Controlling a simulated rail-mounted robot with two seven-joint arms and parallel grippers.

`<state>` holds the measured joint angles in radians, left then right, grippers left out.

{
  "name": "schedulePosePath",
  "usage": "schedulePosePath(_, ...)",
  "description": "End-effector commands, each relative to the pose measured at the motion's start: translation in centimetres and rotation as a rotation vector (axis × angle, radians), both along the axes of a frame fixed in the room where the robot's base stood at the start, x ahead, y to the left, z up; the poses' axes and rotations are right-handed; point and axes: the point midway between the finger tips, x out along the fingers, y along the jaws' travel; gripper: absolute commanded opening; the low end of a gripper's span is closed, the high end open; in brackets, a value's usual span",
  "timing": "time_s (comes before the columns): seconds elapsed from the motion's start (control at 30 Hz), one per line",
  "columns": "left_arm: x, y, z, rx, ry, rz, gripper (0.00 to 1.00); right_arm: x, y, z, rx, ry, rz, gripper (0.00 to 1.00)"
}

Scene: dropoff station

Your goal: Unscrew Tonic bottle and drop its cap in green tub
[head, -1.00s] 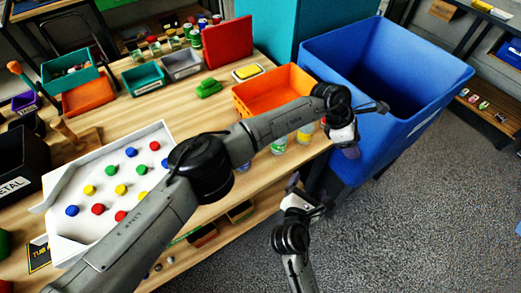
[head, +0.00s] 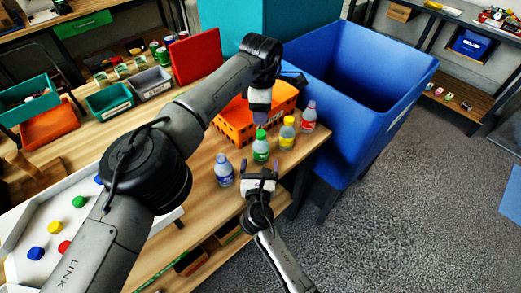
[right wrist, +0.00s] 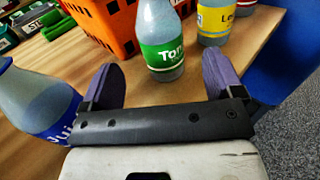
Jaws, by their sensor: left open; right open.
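The Tonic bottle (head: 261,151) stands upright near the table's front edge, with a green label and green cap. Its label reads "Ton" in the right wrist view (right wrist: 164,54), where its cap is out of frame. My left gripper (head: 260,121) is open and points down just above the cap; whether it touches cannot be told. My right gripper (head: 261,170) is open and level, its fingers pointing at the bottle's lower body. The right wrist view shows the bottle beyond and between the fingertips. A teal-green tub (head: 110,102) sits at the table's back left.
A blue-labelled bottle (head: 224,175) stands left of the Tonic bottle. A yellow-labelled bottle (head: 287,137) and a red one (head: 309,117) stand to its right. An orange crate (head: 234,127) is close behind. A large blue bin (head: 345,125) stands at the right.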

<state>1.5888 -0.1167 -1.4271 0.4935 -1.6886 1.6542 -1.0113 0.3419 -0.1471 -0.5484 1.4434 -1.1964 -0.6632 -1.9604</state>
Motion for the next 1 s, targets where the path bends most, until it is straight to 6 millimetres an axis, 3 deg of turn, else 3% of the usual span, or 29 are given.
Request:
schedulePosePath(0.2,0.0,0.0,0.0,-0.001,0.0,0.0,0.51,3.7,-0.2,0.0,-0.001,0.0,-0.001,0.86)
schedulePosePath(0.4,0.0,0.0,0.0,-0.001,0.0,0.0,0.51,5.8,-0.3,0.0,0.0,0.001,-0.001,0.86)
schedulePosePath(0.63,0.0,0.0,0.0,-0.002,0.0,0.0,0.51,6.9,-0.3,0.0,0.001,0.001,0.0,0.86)
schedulePosePath(1.0,0.0,0.0,0.0,-0.002,0.0,0.0,0.51,7.1,-0.4,0.0,0.001,0.001,0.0,0.84)
